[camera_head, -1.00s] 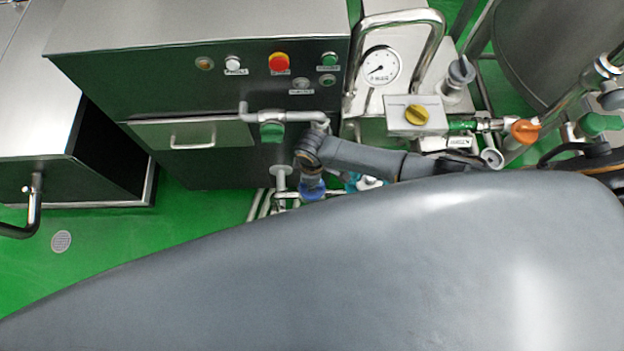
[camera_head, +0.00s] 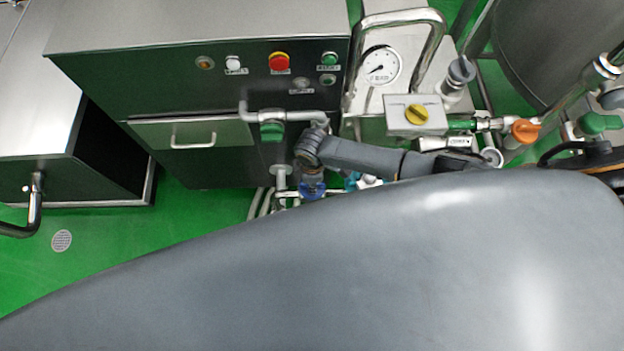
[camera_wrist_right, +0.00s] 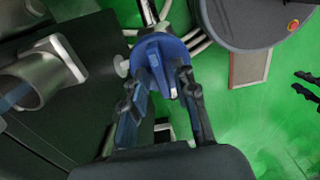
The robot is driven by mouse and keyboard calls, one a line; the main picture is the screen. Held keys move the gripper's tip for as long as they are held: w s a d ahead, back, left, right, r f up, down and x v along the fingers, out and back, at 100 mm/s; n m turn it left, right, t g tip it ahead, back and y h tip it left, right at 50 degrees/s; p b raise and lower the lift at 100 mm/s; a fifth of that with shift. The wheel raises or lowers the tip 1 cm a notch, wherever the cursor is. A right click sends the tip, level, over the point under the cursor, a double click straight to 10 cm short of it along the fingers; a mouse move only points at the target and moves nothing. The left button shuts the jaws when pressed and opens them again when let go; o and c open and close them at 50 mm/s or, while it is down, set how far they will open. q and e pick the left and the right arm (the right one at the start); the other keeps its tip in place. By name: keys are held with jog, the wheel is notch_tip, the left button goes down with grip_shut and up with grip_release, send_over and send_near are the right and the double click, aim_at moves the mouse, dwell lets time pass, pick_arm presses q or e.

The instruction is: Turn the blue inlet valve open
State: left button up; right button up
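The blue inlet valve (camera_head: 312,190) is on the pipework at the foot of the dark machine, partly covered by my right arm in the head view. In the right wrist view the blue valve (camera_wrist_right: 160,48) is at the upper middle, its raised handle pointing toward the camera. My right gripper (camera_wrist_right: 168,75) has its two dark fingers on either side of this handle, apart from each other; firm contact cannot be made out. At the right edge of the wrist view, two separated dark fingers look like my left gripper (camera_wrist_right: 306,85), away from the valve. The head view does not show it.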

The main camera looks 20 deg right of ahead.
jog(key=shift+r, duration=0.1)
notch_tip(320, 180, up, 12)
dwell(0.7)
dwell(0.5)
